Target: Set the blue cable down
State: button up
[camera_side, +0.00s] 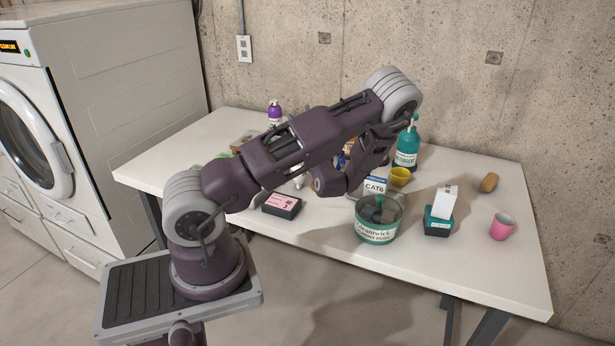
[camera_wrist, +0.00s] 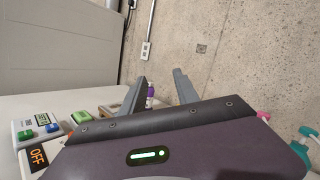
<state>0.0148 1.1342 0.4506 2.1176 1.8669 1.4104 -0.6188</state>
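I cannot make out the blue cable in either view. In the wrist view my gripper (camera_wrist: 160,77) has its two grey fingers apart, with no held object visible between them. The purple bottle (camera_wrist: 150,91) shows beyond the gap. In the side view my arm reaches over the table and folds back down at its far end, and the fingers are hidden behind it. A white and blue card marked CAT6 (camera_side: 375,184) stands on the table, just behind the teal-labelled tub (camera_side: 377,232).
The white table (camera_side: 490,275) stands against a concrete wall. On its right are a teal detergent bottle (camera_side: 406,150), yellow cup (camera_side: 399,177), dark teal box (camera_side: 437,221), pink cup (camera_side: 502,226) and brown object (camera_side: 489,182). A pink-topped black box (camera_side: 282,204) lies near the front edge.

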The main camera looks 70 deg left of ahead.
jog(key=s+d+r+n+g+h, duration=0.3)
jog(key=s+d+n+g+h, duration=0.5)
jog(key=s+d+n, duration=0.45)
jog(key=d+r+t+h, duration=0.2)
jog(key=d+t+h, duration=0.1)
jog(key=d, duration=0.5)
jog(key=s+d+r+n+t+h, duration=0.1)
jog(key=d+t+h, duration=0.3)
jog(key=d, duration=0.5)
jog(key=d+r+t+h, duration=0.2)
jog(key=d+t+h, duration=0.2)
jog(key=d, duration=0.5)
jog(key=shift+s+r+n+h, duration=0.15)
jog(key=shift+r+n+h, duration=0.2)
jog(key=shift+h, duration=0.25)
